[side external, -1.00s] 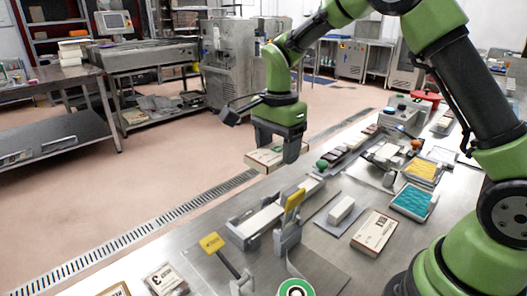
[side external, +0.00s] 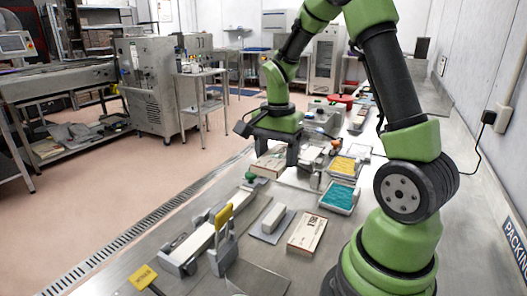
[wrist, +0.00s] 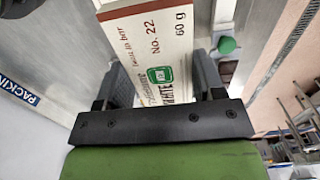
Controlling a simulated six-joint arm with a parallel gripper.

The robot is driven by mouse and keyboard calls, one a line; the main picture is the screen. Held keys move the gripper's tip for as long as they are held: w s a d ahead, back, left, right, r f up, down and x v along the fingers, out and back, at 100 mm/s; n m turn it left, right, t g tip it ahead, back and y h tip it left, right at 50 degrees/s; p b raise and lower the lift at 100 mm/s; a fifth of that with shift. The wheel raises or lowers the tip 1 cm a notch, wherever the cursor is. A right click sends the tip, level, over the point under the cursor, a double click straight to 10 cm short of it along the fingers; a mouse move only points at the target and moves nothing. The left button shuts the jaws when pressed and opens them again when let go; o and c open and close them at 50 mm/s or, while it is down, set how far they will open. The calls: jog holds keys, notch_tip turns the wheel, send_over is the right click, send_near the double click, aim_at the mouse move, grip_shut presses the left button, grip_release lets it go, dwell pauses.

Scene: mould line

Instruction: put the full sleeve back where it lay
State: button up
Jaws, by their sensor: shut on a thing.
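My gripper (side external: 274,153) is shut on a cream sleeve (side external: 268,163) with a dark red band and holds it up over the far part of the bench. In the wrist view the sleeve (wrist: 152,48) sits between the two fingers, its printed face showing "No. 22", "60 g" and a green emblem. Whether it is full cannot be seen. A second cream sleeve (side external: 306,234) with red print lies flat on the bench, nearer the side camera and apart from my gripper.
A white block (side external: 273,217) lies on a grey plate beside a long metal fixture with a yellow handle (side external: 223,215). A teal-filled tray (side external: 339,197) and a yellow-filled tray (side external: 344,166) stand to the right. A green knob (side external: 249,177) is close below the held sleeve.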

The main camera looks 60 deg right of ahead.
aim_at(276, 157)
jog(key=shift+f, duration=6.65)
jog(key=shift+f, duration=0.25)
jog(key=o, duration=1)
notch_tip(276, 157, up, 10)
jog(key=shift+a, duration=0.1)
jog(key=a+r+n, duration=0.1)
jog(key=r, duration=0.1)
jog(key=a+r+n+t, duration=0.1)
jog(key=r, duration=0.1)
jog(key=a+r, duration=0.1)
jog(key=r, duration=0.1)
jog(key=shift+a+n+t, duration=0.3)
jog(key=shift+n, duration=0.1)
jog(key=s+a+r+n+t, duration=0.2)
jog(key=s+a+r+n, duration=0.1)
jog(key=a, duration=0.1)
jog(key=s+a+r+n+t+y, duration=0.1)
jog(key=s+a+r+n, duration=0.3)
jog(key=s+a+r+n+t+y, duration=0.1)
jog(key=s+a+r+n+t, duration=0.1)
jog(key=s+a+r+n, duration=0.1)
jog(key=shift+s+a+r+n+t, duration=0.3)
jog(key=shift+a+r+n, duration=0.3)
jog(key=shift+r, duration=0.1)
